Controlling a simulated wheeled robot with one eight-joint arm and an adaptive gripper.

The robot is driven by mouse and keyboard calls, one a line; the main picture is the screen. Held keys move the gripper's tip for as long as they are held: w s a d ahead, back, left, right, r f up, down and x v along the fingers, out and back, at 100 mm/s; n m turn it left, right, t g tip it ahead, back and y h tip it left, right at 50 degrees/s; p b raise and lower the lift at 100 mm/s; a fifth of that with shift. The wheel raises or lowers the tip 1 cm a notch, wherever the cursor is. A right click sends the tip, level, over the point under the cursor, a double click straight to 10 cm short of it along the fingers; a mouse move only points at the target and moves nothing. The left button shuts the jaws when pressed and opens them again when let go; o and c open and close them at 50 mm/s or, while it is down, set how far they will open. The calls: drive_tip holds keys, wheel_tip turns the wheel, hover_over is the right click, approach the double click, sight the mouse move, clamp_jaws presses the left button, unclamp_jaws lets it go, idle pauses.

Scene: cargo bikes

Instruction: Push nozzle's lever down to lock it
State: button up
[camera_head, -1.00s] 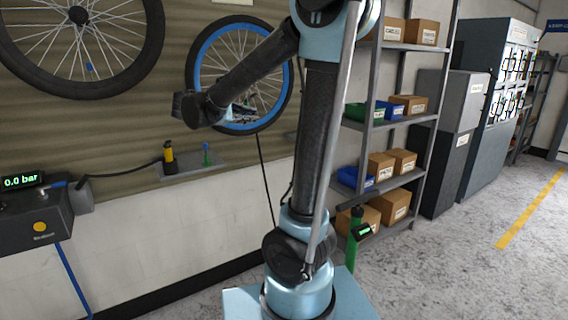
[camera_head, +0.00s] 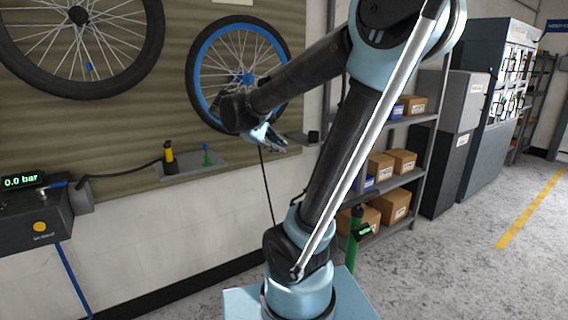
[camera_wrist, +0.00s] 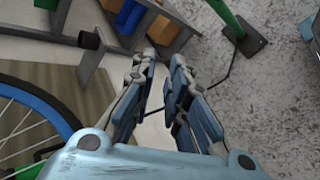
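The nozzle looks to be the yellow-and-black piece (camera_head: 169,157) standing upright on a small grey wall ledge (camera_head: 192,168), with a black hose running left from it. Its lever is too small to make out. The nozzle is not visible in the wrist view.
A small green-and-blue item (camera_head: 207,155) stands right of the nozzle. A dark box with a "0.0 bar" display (camera_head: 22,181) is at far left. Another ledge with a black cup (camera_head: 313,137) and shelves of boxes (camera_head: 395,207) are right. A green pump (camera_head: 355,240) stands near my base.

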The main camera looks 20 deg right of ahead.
drive_tip(key=s+d+f+m+g+y, duration=0.1)
drive_tip(key=s+f, duration=0.3)
drive_tip(key=s, duration=0.1)
drive_tip(key=shift+s+d+f+m+y, duration=0.2)
drive_tip(key=shift+m+y, duration=0.1)
drive_tip(key=shift+y, duration=0.1)
drive_tip(key=w+a+r+n+t+h, duration=0.35)
drive_tip(key=w+a+r, duration=0.25)
drive_tip(key=w+r, duration=0.4)
drive_tip(key=w+a+r+n+t+h, duration=0.2)
drive_tip(key=w+a+r, duration=0.25)
drive_tip(key=a, duration=0.25)
drive_tip(key=w+a+r+n+t+h, duration=0.1)
drive_tip(key=w+a+r+t+h, duration=0.1)
drive_tip(key=w+a+r, duration=0.4)
drive_tip(key=shift+g, duration=0.25)
drive_tip(key=f+x, duration=0.1)
drive_tip(key=x, duration=0.9)
drive_tip(key=f+x, duration=0.1)
drive_tip(key=x, duration=0.5)
drive_tip(key=shift+s+d+f, duration=0.1)
drive_tip(key=shift+d+f, duration=0.15)
drive_tip(key=shift+f, duration=0.1)
clamp_jaws()
